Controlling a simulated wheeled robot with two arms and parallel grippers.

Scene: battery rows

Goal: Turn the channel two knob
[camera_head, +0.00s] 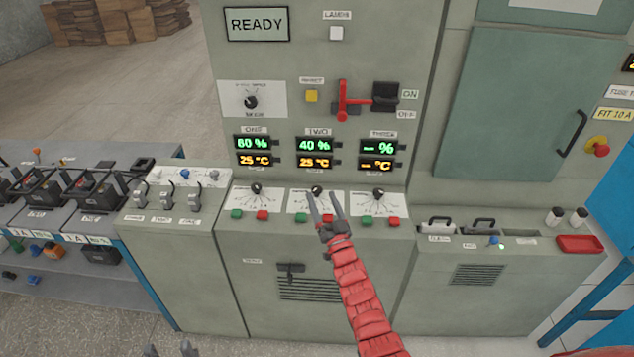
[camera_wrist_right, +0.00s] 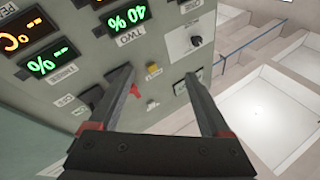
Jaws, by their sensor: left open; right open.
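The channel two knob (camera_head: 317,190) is a small dark round knob on a white dial plate, under the TWO displays (camera_head: 315,146), which read 40 % and 25 °C. My right gripper (camera_head: 321,196) is open, with its two fingers close to this knob and one finger near each side. I cannot tell whether they touch it. The right wrist view shows the same gripper (camera_wrist_right: 160,76) open and empty, with the panel displays behind it; the knob is not visible there. My left gripper (camera_head: 168,348) shows only its open fingertips at the bottom edge, far from the knob.
Similar knobs stand left (camera_head: 256,188) and right (camera_head: 378,193). Green and red buttons (camera_head: 262,215) line the console below the dials. A red lever (camera_head: 343,102) sticks out above. Battery rows (camera_head: 70,190) stand at left. The floor in front is clear.

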